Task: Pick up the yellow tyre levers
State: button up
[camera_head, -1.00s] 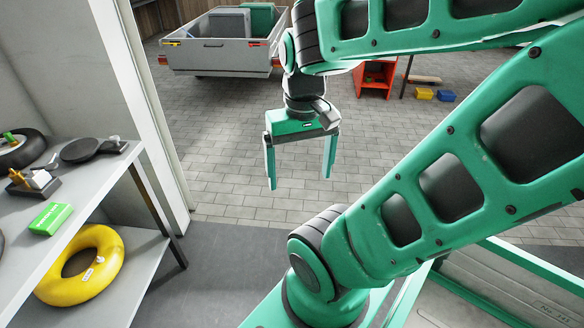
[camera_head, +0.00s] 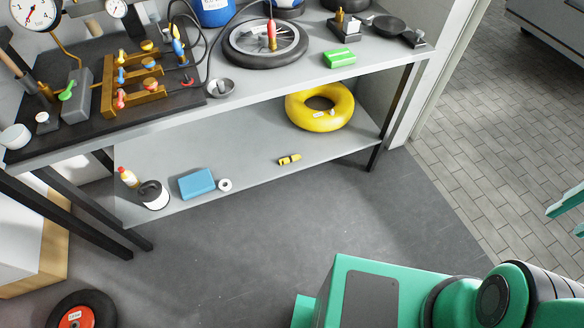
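A small yellow item with dark marks, which looks like the yellow tyre levers (camera_head: 289,159), lies on the lower grey shelf, near its front edge. It is too small to make out single levers. My gripper (camera_head: 572,214) shows only in part at the right edge of the view. Two green fingertips stand apart there with nothing seen between them. It is far to the right of the shelf, over the paved floor. The rest of the gripper is out of view.
On the lower shelf (camera_head: 250,168) are a yellow ring (camera_head: 296,112), a blue box (camera_head: 197,184), a white roll, a white-and-black can and a bottle. The upper shelf (camera_head: 300,85) overhangs it, with a wheel and gauges. Black legs flank it.

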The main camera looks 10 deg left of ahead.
aim_at(290, 159)
jog(key=k, duration=1.1)
jog(key=u, duration=0.3)
jog(key=i, duration=0.85)
jog(key=u, duration=0.5)
jog(key=i, duration=1.45)
jog(key=z, duration=3.4)
